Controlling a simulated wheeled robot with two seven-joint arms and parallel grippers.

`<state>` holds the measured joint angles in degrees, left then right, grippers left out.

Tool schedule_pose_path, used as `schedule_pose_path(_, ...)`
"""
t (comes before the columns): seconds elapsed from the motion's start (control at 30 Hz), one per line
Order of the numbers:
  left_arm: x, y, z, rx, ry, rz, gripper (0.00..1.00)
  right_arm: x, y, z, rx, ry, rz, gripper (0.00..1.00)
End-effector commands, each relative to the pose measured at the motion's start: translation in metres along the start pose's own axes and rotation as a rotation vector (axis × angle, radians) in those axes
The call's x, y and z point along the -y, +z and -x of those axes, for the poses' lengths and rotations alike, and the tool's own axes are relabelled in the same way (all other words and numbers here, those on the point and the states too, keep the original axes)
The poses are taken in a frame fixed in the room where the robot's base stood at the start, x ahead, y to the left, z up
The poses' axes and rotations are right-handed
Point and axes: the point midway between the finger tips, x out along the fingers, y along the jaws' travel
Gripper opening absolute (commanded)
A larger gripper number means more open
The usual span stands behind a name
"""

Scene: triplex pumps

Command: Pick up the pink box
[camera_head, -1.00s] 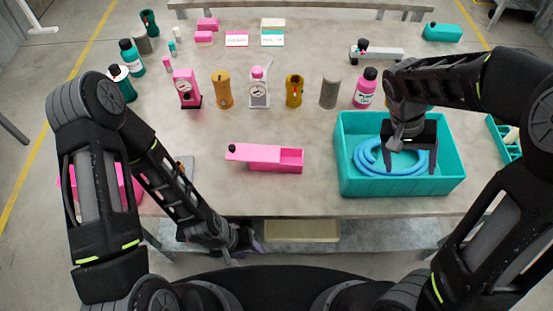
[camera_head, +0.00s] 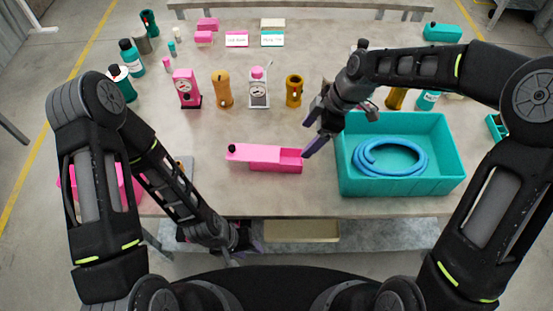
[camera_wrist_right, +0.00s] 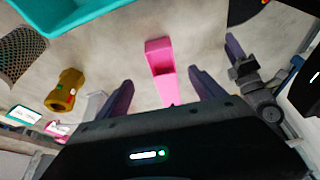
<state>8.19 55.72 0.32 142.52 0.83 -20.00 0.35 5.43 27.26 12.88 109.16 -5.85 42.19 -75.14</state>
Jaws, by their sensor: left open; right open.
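The long pink box (camera_head: 268,158) lies on the table's front middle, with a raised flat part at left, a small black knob at its left end, and an open compartment at right. It also shows in the right wrist view (camera_wrist_right: 160,62), framed between my fingers. My right gripper (camera_head: 313,125) is open and empty, above the table just right of the box, apart from it. It also shows in the wrist view (camera_wrist_right: 162,90). My left gripper (camera_head: 245,240) is open, low at the table's front edge, partly hidden by its own arm.
A teal bin (camera_head: 440,185) with a coiled blue hose (camera_head: 390,158) stands right of the box. A pink crate is half hidden behind my left arm. Table between box and gauges is clear.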

Motion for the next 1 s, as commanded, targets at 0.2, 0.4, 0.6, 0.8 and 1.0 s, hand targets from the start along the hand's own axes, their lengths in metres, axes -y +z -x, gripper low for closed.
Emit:
schedule_pose_path(0.2, 0.000, 0.000, 0.000, 0.000, 0.000, 0.000, 0.41, 0.001, 0.000, -0.002, -0.005, -0.004, 0.009, 0.78)
schedule_pose_path(0.4, 0.000, 0.000, 0.000, 0.000, 0.000, 0.000, 0.41, 0.001, 0.000, -0.004, -0.005, -0.005, 0.009, 0.78)
schedule_pose_path(0.6, 0.000, 0.000, 0.000, 0.000, 0.000, 0.000, 0.41, 0.002, -0.001, -0.030, -0.004, -0.008, 0.008, 0.78)
schedule_pose_path(0.8, 0.000, 0.000, 0.000, 0.000, 0.000, 0.000, 0.41, 0.002, -0.001, -0.062, -0.004, -0.007, 0.008, 0.78)
schedule_pose_path(1.0, 0.000, 0.000, 0.000, 0.000, 0.000, 0.000, 0.41, 0.001, 0.000, -0.070, -0.004, -0.004, 0.007, 0.78)
